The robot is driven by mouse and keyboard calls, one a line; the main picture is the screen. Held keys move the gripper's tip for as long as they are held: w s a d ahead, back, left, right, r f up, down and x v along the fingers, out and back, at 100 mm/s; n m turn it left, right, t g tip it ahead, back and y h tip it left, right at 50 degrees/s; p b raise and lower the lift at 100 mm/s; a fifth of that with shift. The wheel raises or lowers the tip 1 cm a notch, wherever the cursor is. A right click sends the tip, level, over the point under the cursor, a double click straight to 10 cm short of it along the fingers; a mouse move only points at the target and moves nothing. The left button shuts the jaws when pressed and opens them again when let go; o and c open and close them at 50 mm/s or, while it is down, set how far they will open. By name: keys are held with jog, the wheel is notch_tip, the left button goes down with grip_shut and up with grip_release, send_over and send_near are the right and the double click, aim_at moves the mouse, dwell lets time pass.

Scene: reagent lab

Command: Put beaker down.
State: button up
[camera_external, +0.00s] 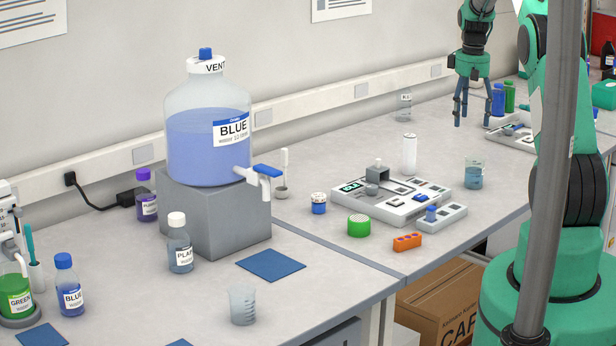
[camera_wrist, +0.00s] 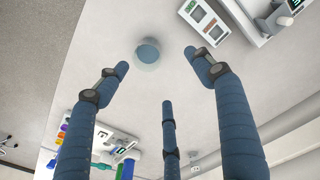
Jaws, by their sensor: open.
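A small glass beaker with blue liquid (camera_external: 473,175) stands upright on the grey bench, right of the device with a screen. It also shows in the wrist view (camera_wrist: 147,52), beyond my fingertips. My gripper (camera_external: 473,120) is open and empty, above and behind the beaker, with its fingers pointing down. In the wrist view the three blue fingers (camera_wrist: 158,72) are spread apart and touch nothing. A second, empty beaker (camera_external: 243,305) stands near the front edge at the left. Another clear beaker (camera_external: 403,107) stands near the back wall.
The device with a screen (camera_external: 400,210) and a white cylinder (camera_external: 410,153) stand left of the blue-liquid beaker. Blue (camera_external: 498,100) and green (camera_external: 509,97) bottles stand at the back right. The bench around the beaker is clear; its front edge (camera_external: 480,233) is nearby.

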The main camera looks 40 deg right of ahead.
jog(key=s+a+r+n+t+h, duration=0.1)
jog(key=s+a+r, duration=0.1)
jog(key=a+r, duration=1.2)
jog(key=s+a+r+t, duration=0.1)
jog(key=s+a+r, duration=0.1)
jog(key=a+r, duration=1.3)
jog(key=s+a+t, duration=0.1)
jog(key=s+a, duration=0.5)
jog(key=a, duration=0.3)
jog(key=s+a, duration=0.5)
jog(key=a, duration=0.5)
jog(key=s+a+f+t, duration=0.1)
jog(key=s+a, duration=0.4)
jog(key=s, duration=0.3)
jog(key=s+a+f+n+t+y, duration=0.1)
jog(key=s+a, duration=0.4)
jog(key=s, duration=0.3)
jog(key=shift+a, duration=0.35)
jog(key=shift+f, duration=0.15)
notch_tip(320, 180, down, 10)
jog(key=b, duration=0.9)
jog(key=shift+r+b, duration=0.25)
jog(key=shift+b, duration=0.1)
